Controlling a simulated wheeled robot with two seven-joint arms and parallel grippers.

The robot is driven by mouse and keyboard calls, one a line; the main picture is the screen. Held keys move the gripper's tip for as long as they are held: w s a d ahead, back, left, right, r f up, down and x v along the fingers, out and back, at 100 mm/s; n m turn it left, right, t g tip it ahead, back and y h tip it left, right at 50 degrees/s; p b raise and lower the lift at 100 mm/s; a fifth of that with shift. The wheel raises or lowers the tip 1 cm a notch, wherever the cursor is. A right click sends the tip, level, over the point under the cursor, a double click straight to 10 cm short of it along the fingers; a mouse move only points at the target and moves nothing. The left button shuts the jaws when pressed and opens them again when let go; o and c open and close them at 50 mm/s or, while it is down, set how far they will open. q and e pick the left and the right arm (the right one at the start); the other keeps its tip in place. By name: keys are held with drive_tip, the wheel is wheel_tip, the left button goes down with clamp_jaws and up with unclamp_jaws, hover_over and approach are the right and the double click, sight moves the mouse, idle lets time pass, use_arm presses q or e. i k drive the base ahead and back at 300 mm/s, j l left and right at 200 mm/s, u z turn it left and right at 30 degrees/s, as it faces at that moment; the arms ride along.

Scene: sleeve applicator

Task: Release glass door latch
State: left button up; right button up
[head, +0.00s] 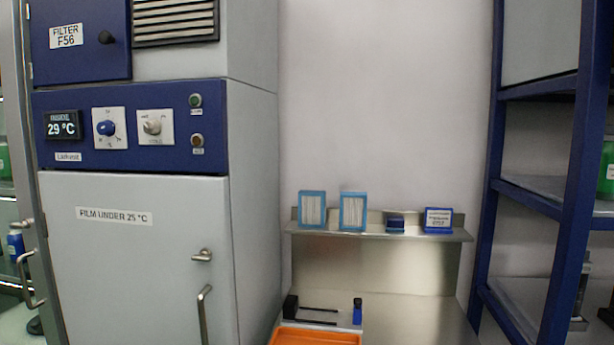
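At the left edge stands a cabinet with what looks like a glass door (10,205), cut off by the picture. A small metal latch lever (22,226) sits on its frame, above a bent metal pull handle (28,285). The lever looks roughly level, but it is too small to tell whether it is latched. The grey cabinet beside it has a solid door (130,260) with its own lever (203,255) and vertical handle (204,312). That door appears closed. Neither of my grippers is in view.
The grey cabinet has a blue control panel (75,153) reading 29 °C. A steel bench with a shelf (375,232) stands at right, with an orange tray (315,337) below. A blue rack (560,190) stands far right. The wall between is bare.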

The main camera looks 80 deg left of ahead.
sight(26, 224)
drive_tip(key=u, duration=4.3)
